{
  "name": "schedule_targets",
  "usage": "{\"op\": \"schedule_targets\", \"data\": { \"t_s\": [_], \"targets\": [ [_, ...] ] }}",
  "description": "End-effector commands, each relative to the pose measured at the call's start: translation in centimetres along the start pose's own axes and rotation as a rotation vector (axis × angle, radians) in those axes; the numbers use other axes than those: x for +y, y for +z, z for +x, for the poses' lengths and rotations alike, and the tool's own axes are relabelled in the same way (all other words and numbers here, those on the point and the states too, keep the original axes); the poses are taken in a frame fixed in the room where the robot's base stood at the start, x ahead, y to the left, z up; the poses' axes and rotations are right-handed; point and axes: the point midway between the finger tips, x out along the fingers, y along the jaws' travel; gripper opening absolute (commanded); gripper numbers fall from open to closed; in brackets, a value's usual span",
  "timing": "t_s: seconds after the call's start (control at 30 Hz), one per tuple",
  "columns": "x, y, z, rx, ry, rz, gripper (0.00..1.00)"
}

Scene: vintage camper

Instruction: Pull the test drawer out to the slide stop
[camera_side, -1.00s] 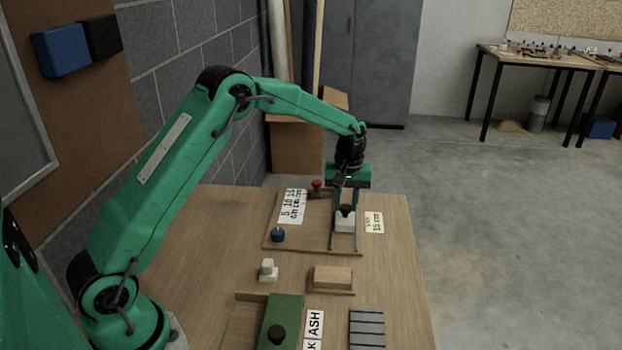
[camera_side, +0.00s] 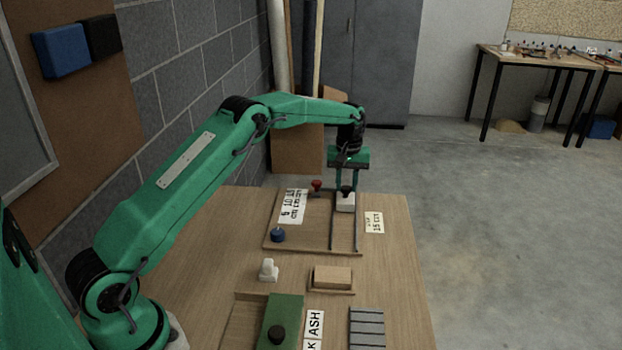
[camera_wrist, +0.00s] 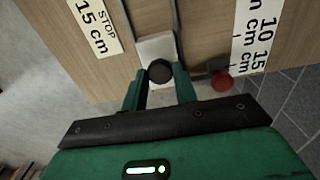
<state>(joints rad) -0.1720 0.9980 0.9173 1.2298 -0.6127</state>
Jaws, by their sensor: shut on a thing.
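The test drawer is a small white block (camera_side: 345,203) with a black knob (camera_side: 346,190) on top. It sits between two dark rails (camera_side: 331,232), near their far end. My gripper (camera_side: 356,186) points down over it. In the wrist view the fingers of my gripper (camera_wrist: 159,86) lie on both sides of the black knob (camera_wrist: 160,72), shut on it. The white block (camera_wrist: 156,46) shows beyond the knob. A label reading STOP 15 cm (camera_wrist: 93,26) lies beside the rails. Any contact with the slide stop cannot be made out.
A red knob (camera_side: 317,186) stands left of the drawer, near a 5, 10, 15 cm scale label (camera_side: 293,205). A blue knob (camera_side: 278,235), white piece (camera_side: 268,270), wooden block (camera_side: 332,276) and green panel (camera_side: 285,312) sit nearer the camera.

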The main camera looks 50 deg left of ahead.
Motion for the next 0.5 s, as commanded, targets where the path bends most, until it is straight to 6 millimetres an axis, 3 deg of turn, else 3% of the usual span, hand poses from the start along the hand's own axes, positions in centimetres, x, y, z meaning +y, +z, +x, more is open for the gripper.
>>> {"op": "schedule_targets", "data": {
  "t_s": [0.3,0.33,0.43,0.5],
  "targets": [
    [-0.07,-0.33,-0.1,0.007,0.005,-0.003,0.0],
    [-0.07,-0.34,-0.11,0.007,0.005,-0.003,0.3],
    [-0.05,-0.31,-0.09,0.007,0.005,-0.002,0.5],
    [-0.04,-0.27,-0.08,0.006,0.004,-0.002,0.5]
  ]
}}
